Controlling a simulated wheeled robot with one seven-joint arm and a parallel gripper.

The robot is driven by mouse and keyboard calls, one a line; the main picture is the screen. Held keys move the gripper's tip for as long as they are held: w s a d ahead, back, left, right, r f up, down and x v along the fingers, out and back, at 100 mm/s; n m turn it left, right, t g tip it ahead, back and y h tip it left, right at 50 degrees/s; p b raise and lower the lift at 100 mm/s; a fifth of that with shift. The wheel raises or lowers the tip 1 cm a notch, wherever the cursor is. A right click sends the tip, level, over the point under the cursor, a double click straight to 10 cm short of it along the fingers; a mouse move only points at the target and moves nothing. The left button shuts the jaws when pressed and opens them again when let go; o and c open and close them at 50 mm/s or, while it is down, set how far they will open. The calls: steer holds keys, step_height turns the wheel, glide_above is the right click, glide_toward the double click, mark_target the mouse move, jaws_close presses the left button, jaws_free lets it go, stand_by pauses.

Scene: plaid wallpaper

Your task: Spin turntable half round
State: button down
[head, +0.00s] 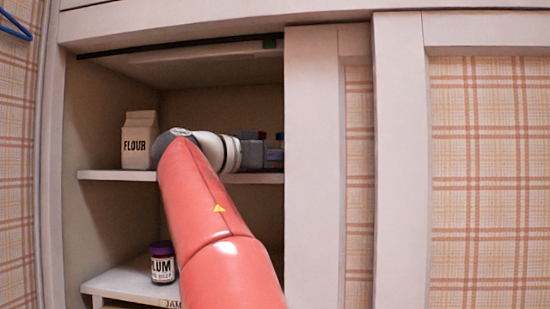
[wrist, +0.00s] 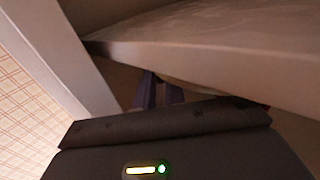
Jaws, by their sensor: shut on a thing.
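My gripper (head: 256,153) is inside the open cabinet, just above the upper shelf, to the right of the flour carton. In the wrist view its two dark fingers (wrist: 160,92) show beyond the gripper body, close to a shelf edge. They are shut on what looks like the pale curved rim of the turntable (wrist: 188,89), of which only a sliver shows. The turntable cannot be made out in the head view, where my arm and gripper cover that part of the shelf. Small items with red and blue tops (head: 280,139) show behind the gripper.
The flour carton (head: 139,140) stands on the upper shelf (head: 115,175) at left. A purple-lidded plum jar (head: 162,263) stands on the lower shelf. A pale door panel (head: 325,180) bounds the opening closely on the right.

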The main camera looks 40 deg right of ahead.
steer(key=c, duration=1.5)
jaws_free()
steer(key=shift+s, duration=0.2)
steer(key=a, duration=0.7)
steer(key=shift+w+a, duration=0.2)
steer(key=shift+a, duration=0.15)
